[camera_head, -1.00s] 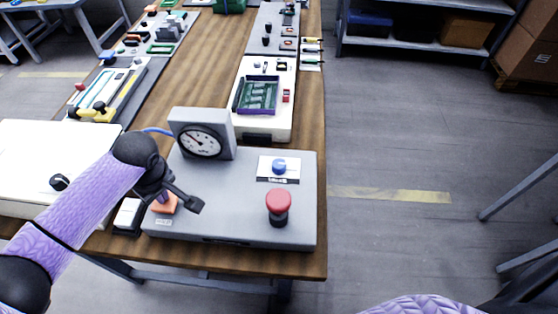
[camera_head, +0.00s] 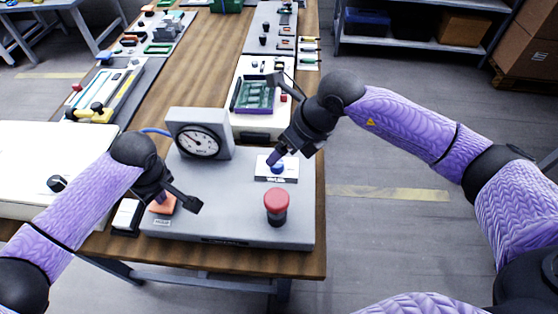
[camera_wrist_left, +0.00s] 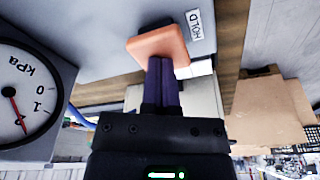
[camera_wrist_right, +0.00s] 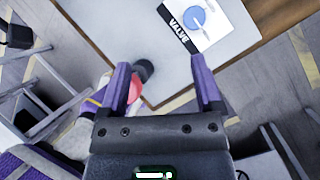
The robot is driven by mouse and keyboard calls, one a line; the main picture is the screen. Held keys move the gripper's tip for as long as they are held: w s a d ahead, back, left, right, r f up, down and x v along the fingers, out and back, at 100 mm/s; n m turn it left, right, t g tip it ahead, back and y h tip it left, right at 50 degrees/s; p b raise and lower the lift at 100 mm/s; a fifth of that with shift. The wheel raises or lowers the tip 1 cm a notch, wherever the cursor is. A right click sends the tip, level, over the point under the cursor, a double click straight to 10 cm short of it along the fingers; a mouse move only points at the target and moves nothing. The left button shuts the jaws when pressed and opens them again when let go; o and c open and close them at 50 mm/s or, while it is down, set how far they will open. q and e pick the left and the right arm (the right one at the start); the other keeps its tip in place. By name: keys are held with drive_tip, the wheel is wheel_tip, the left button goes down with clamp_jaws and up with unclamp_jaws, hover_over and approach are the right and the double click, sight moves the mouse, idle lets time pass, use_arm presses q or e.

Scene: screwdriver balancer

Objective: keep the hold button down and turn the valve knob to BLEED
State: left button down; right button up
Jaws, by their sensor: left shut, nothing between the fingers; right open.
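The orange hold button (camera_wrist_left: 158,45) is in the left wrist view beside a HOLD label. The shut fingertips of my left gripper (camera_wrist_left: 161,62) are against its face. In the head view the button (camera_head: 160,206) shows at the grey panel's front left, partly hidden by my left gripper (camera_head: 163,197). The blue valve knob (camera_wrist_right: 194,16) sits on a white plate marked VALVE. In the head view the knob (camera_head: 277,168) is partly hidden by my right gripper (camera_head: 277,158). My right gripper is open and empty. In the right wrist view its fingers point toward the panel, with the knob beyond them.
A gauge marked kPa (camera_head: 199,139) stands at the panel's back left. A red mushroom button (camera_head: 276,202) stands in front of the valve plate. A white block (camera_head: 126,213) lies left of the hold button. The panel's middle is clear.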

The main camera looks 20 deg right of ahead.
sight(278, 163)
drive_tip(key=w+f, duration=0.1)
drive_tip(key=f, duration=0.2)
drive_tip(key=w+f+h, duration=0.1)
drive_tip(key=w+f, duration=0.1)
drive_tip(key=f, duration=0.2)
drive_tip(key=w+f+t+h, duration=0.1)
drive_tip(key=f, duration=0.2)
drive_tip(key=shift+w+d+f+n, duration=0.1)
drive_tip(key=shift+w+f+n, duration=0.2)
drive_tip(key=shift+n, duration=0.1)
drive_tip(key=shift+r, duration=0.1)
clamp_jaws()
